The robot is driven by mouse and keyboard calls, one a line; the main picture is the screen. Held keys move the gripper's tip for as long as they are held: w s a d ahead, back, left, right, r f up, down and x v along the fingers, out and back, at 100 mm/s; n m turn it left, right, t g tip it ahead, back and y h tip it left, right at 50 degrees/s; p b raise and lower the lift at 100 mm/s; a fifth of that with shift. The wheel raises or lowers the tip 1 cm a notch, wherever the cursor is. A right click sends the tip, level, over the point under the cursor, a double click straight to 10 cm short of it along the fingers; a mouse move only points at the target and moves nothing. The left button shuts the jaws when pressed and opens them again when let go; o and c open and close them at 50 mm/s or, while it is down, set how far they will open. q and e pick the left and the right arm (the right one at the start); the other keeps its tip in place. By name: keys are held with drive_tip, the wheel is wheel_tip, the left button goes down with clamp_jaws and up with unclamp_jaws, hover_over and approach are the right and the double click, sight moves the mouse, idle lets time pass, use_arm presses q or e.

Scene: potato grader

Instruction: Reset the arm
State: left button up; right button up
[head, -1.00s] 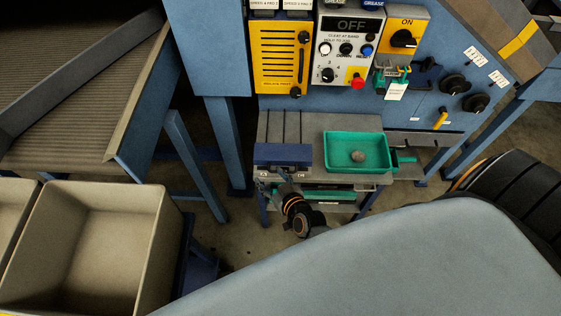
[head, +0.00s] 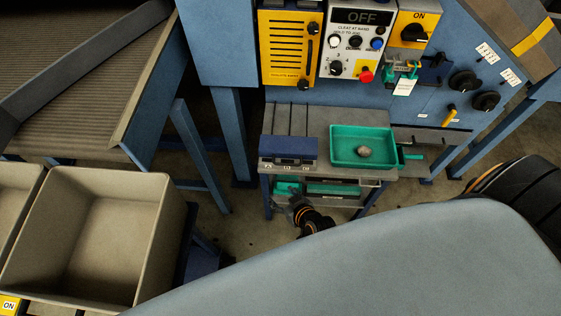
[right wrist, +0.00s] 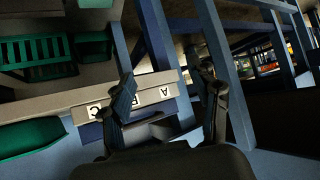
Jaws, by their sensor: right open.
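My right gripper (head: 288,198) is low in front of the small bench (head: 352,112), below the blue block labelled A, B, C (head: 288,151) at its front left. In the right wrist view my right gripper (right wrist: 166,85) has its fingers spread, with nothing held between them. The bench edge and the labels A and C (right wrist: 94,110) show beyond and beside the fingers. The rest of the right arm is largely hidden behind a grey-blue surface in the head view. My left gripper is not in view.
A green tray (head: 338,133) with one potato (head: 364,151) sits on the bench. The control panel (head: 352,57) stands behind it, its display reading OFF. A beige bin (head: 152,235) is at left. A blue frame leg (head: 198,150) stands between bin and bench.

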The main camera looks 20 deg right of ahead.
drive_tip(key=s+d+f+g, duration=0.2)
drive_tip(key=s+f+g, duration=0.3)
drive_tip(key=s+f, duration=1.05)
drive_tip(key=s+d+f+g, duration=0.2)
drive_tip(key=s, duration=0.6)
drive_tip(key=s+d+f+n+g+h, duration=0.1)
drive_tip(key=s+d+f+g, duration=0.1)
drive_tip(key=s, duration=0.7)
drive_tip(key=shift+f+h, duration=0.3)
drive_tip(key=shift+f, duration=0.4)
drive_tip(key=shift+d, duration=0.1)
